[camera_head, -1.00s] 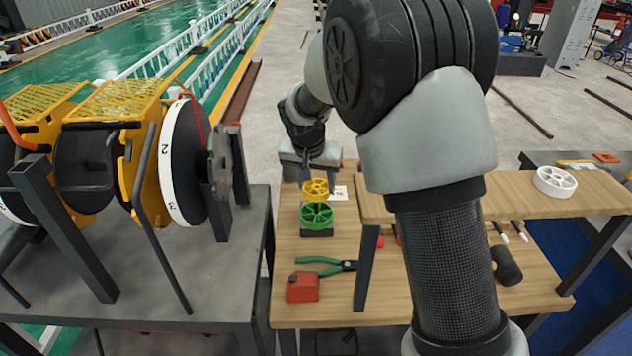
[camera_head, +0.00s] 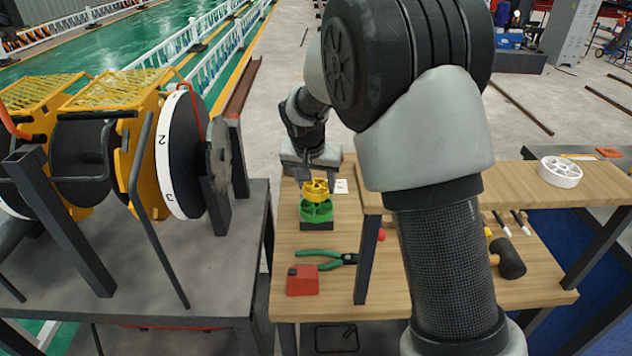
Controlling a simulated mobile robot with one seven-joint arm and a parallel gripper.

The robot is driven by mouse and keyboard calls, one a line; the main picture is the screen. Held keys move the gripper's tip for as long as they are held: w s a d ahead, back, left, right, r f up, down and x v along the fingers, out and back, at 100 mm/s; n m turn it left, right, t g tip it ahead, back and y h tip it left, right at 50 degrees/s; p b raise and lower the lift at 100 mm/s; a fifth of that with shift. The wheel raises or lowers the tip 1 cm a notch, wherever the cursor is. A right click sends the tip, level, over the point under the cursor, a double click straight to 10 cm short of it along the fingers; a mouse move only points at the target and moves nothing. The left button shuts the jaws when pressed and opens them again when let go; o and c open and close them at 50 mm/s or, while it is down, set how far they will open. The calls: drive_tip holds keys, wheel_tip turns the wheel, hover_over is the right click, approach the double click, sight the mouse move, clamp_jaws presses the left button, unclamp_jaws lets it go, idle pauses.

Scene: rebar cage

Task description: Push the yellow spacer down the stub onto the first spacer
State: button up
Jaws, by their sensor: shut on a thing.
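The yellow spacer (camera_head: 317,191) is a small spoked wheel right above the green first spacer (camera_head: 317,212). It overlaps the green one's top in the picture; I cannot tell if they touch. It looks slightly tilted. The green spacer is a wider spoked wheel on a dark base block (camera_head: 316,226) on the wooden bench. The stub is hidden by the spacers. My gripper (camera_head: 318,177) comes from behind and above and is shut on the yellow spacer; its fingertips are small and partly hidden.
Green-handled pliers (camera_head: 320,257) and a red box (camera_head: 302,281) lie in front of the spacers. A raised wooden shelf (camera_head: 500,190) on dark legs stands to the right, with a white wheel (camera_head: 560,172) on it. Cable reels (camera_head: 180,155) stand on the left table.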

sight(315, 190)
drive_tip(key=shift+f+b, duration=1.55)
drive_tip(key=shift+f, duration=0.5)
drive_tip(key=o, duration=1.2)
drive_tip(key=shift+o, duration=0.2)
drive_tip(key=p+v, duration=0.1)
drive_tip(key=v, duration=1.6)
drive_tip(key=shift+r+p, duration=0.25)
drive_tip(key=shift+p, duration=0.1)
drive_tip(key=shift+s, duration=0.1)
